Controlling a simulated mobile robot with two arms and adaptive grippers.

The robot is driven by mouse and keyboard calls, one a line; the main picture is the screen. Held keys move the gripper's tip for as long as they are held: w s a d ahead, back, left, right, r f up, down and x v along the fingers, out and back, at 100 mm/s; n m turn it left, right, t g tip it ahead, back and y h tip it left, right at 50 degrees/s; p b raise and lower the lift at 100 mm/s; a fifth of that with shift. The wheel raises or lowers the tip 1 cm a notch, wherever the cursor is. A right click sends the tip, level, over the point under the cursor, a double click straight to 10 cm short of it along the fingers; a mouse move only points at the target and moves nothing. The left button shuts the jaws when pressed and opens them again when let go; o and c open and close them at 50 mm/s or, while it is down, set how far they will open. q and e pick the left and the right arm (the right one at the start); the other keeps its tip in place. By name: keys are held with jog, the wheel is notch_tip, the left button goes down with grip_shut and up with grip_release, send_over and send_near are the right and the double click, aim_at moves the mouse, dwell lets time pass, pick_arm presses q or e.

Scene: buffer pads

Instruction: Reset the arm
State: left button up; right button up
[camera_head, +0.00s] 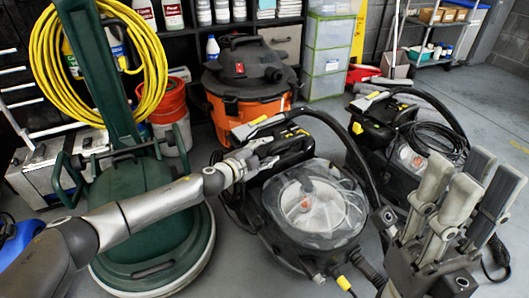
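My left arm (130,218) reaches in from the left, across the front of a green floor machine (150,190). Its gripper end (275,148) is beside a dark vacuum-like machine in the middle, and its fingers blend into the dark parts there. I cannot tell whether it is open or shut, or whether it touches the machine. My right gripper (465,195) is at the lower right with its grey fingers pointing up. The fingers are apart with nothing seen between them. No buffer pad can be made out clearly.
A black machine with a clear round lid (313,205) stands in the middle. An orange and black vacuum (243,85) is behind it. Another black machine (410,140) stands at right. A yellow hose (60,50) hangs at left. Floor at far right is clear.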

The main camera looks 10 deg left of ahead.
pick_arm(q)
jog(key=shift+s+r, duration=0.1)
jog(key=shift+s, duration=0.2)
